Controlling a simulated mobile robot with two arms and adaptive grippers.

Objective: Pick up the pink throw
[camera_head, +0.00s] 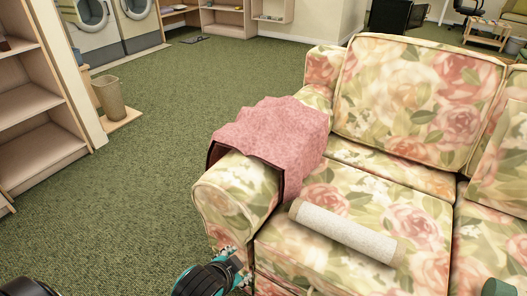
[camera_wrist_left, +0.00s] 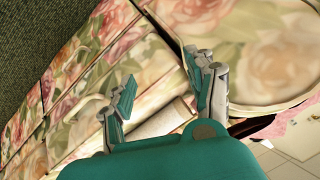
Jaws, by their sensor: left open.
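The pink throw (camera_head: 272,130) lies draped over the left armrest of the floral sofa (camera_head: 405,95), its dark underside showing along the near edge. A strip of pink at the right edge of the left wrist view appears to be the throw (camera_wrist_left: 292,130). My left gripper (camera_head: 236,264) is low in front of the armrest, nearer me than the throw and apart from it. In the left wrist view my left gripper (camera_wrist_left: 165,92) is open, its fingers spread before the floral fabric with nothing between them. My right gripper's fingers are not visible.
A pale roll (camera_head: 346,232) lies on the seat cushion, right of the armrest. Open shelves (camera_head: 35,105) stand at the left, with a bin (camera_head: 109,98) beyond them. The green carpet (camera_head: 150,195) left of the sofa is clear.

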